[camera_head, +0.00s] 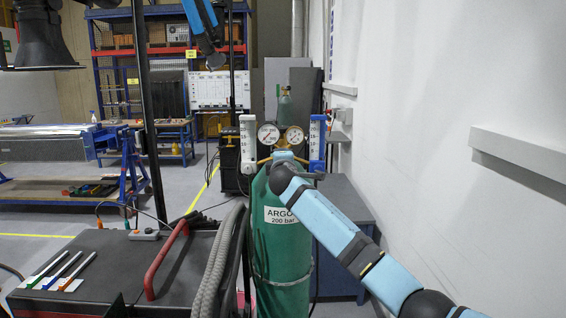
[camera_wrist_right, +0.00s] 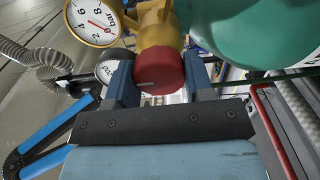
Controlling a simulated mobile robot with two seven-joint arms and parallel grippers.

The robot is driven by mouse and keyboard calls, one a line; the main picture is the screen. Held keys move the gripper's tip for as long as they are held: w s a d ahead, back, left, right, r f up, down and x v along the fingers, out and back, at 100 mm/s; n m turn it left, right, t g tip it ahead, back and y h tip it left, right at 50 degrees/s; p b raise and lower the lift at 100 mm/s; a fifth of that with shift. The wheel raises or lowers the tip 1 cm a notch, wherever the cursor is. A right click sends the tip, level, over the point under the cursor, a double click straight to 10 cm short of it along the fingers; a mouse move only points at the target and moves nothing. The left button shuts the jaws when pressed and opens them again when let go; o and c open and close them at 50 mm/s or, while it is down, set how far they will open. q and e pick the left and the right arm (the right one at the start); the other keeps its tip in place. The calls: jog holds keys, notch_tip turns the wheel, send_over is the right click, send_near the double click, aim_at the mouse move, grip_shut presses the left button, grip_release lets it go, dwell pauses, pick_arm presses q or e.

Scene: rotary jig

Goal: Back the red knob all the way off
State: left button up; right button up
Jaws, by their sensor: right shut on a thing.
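The red knob (camera_wrist_right: 160,72) shows in the right wrist view, below the brass regulator body (camera_wrist_right: 157,25). A short pale line marks its face. My right gripper (camera_wrist_right: 159,78) has one finger on each side of the knob and is shut on it. In the head view my right arm reaches from the lower right to the regulator at the top of the green argon cylinder (camera_head: 280,245). The knob is hidden there behind my wrist.
Two round gauges, a left one (camera_head: 268,134) and a right one (camera_head: 294,135), sit between a white flowmeter (camera_head: 248,140) and a blue one (camera_head: 316,140). A grey hose (camera_head: 220,260) hangs left of the cylinder. A dark cart top (camera_head: 120,262) with a red handle (camera_head: 163,262) stands further left.

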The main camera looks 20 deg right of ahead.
jog(key=o, duration=0.9)
jog(key=b+v, duration=0.4)
jog(key=v, duration=0.9)
jog(key=shift+s+a, duration=0.1)
jog(key=shift+s, duration=0.3)
